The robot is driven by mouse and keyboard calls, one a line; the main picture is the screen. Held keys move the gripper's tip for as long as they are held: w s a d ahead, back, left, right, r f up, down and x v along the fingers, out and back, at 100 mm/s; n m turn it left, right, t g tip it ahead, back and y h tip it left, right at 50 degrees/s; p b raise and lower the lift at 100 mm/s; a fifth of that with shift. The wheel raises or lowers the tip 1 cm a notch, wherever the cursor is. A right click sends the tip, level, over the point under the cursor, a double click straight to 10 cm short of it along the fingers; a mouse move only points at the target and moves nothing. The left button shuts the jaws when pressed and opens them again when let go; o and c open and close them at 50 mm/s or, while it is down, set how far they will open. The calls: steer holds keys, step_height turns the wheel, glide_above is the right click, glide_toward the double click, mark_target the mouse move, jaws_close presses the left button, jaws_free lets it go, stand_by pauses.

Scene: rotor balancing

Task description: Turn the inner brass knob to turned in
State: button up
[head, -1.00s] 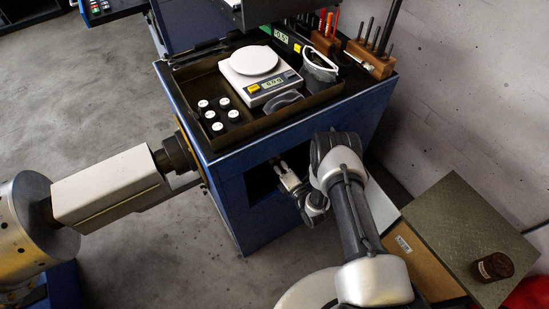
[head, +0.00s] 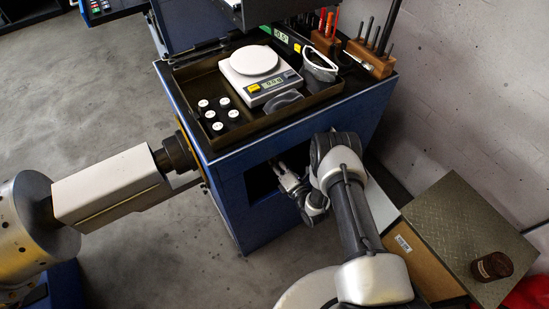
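My gripper (head: 280,167) reaches into a dark opening in the front of the blue cabinet (head: 232,212). Its fingertips are small and partly in shadow, and I cannot tell whether they are open or shut. The inner brass knob cannot be made out in the head view; the opening's inside is dark and partly blocked by my wrist and arm. I cannot tell whether my gripper touches anything in there.
A tray (head: 223,143) on the cabinet holds a white scale (head: 263,83) and several white-capped vials (head: 219,113). A wooden tool block (head: 371,60) stands behind. A brown jar (head: 492,265) sits on a plate (head: 461,222) at right. A spindle housing (head: 110,183) extends at left.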

steer(key=o, duration=0.4)
steer(key=shift+d, duration=0.1)
steer(key=v, duration=1.2)
stand_by(0.3)
